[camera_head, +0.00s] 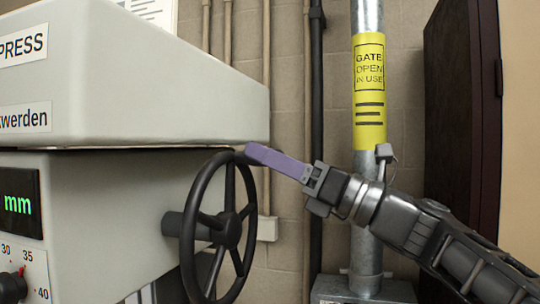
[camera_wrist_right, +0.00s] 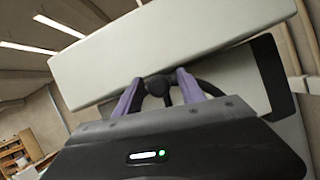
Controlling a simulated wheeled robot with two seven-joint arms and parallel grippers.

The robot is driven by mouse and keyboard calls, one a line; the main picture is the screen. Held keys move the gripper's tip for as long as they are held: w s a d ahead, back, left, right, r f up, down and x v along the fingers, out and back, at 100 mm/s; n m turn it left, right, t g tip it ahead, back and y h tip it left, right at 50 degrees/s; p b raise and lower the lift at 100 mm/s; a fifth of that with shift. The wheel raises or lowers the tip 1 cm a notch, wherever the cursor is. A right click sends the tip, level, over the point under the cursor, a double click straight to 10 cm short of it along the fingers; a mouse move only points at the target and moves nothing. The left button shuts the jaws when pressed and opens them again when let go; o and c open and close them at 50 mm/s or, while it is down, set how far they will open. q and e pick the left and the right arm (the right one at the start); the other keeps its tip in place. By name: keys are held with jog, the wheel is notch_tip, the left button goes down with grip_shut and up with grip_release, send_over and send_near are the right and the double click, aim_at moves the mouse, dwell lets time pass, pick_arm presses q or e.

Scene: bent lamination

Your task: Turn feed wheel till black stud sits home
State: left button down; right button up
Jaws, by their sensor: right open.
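The feed wheel (camera_head: 228,230) is a black spoked handwheel on the side of the pale press, seen at an angle in the head view. My right gripper (camera_head: 252,153) reaches in from the right, with its purple fingers at the top of the wheel rim. In the right wrist view the open fingers (camera_wrist_right: 158,84) stand on either side of a dark round knob (camera_wrist_right: 156,84) at the rim. I cannot tell whether they touch it. I cannot make out for sure which part is the black stud. My left gripper is not in view.
The press's upper body (camera_head: 150,90) overhangs just above the wheel. A green "mm" display (camera_head: 18,204) and a dial (camera_head: 22,275) are at lower left. A metal post (camera_head: 366,180) with a yellow sign (camera_head: 369,90) stands behind my right arm.

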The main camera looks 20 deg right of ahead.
jog(key=shift+c, duration=0.6)
grip_shut()
dwell(0.8)
